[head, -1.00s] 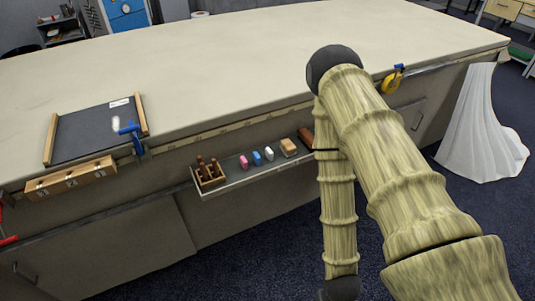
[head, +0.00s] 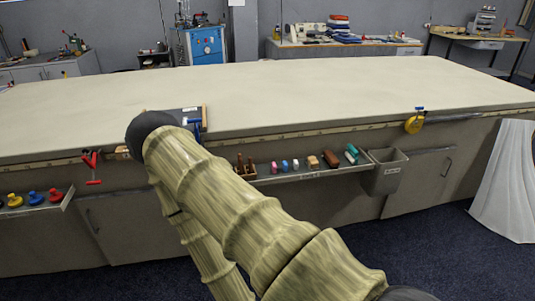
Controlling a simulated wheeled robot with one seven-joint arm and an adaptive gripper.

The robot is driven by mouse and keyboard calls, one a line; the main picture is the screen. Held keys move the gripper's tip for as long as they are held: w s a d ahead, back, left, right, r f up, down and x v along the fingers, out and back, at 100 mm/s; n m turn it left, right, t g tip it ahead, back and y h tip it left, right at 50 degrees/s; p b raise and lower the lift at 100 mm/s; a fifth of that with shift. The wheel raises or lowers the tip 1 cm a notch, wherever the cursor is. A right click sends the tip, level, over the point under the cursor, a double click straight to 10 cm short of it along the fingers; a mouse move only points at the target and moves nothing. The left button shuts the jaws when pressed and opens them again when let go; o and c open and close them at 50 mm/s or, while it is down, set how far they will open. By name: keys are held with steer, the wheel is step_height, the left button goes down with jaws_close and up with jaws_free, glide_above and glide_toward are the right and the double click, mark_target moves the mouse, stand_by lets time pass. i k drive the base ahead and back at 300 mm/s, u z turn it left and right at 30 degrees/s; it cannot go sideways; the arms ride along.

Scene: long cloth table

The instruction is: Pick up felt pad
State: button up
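I cannot tell for certain which item is the felt pad. Small items lie in a row on the narrow tray (head: 310,174) on the table's front side. Among them are a pink piece (head: 274,167), a blue piece (head: 285,165), a white piece (head: 295,163), a tan block (head: 313,162), a dark brown block (head: 330,158) and teal-green pieces (head: 351,153) at the right. My arm crosses the left and middle foreground, left of these items. My gripper is outside the head view.
A wooden holder (head: 246,170) stands at the tray's left end and a grey bin (head: 386,174) at its right. A yellow tape-like item (head: 414,124) hangs at the table edge. White cloth (head: 507,185) drapes at the right. The cloth tabletop (head: 300,95) is largely bare.

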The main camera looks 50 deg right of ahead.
mark_target(312, 163)
steer(key=u, duration=0.15)
steer(key=i, duration=0.9)
steer(key=z, duration=0.75)
steer(key=i, duration=1.05)
steer(key=z, duration=1.1)
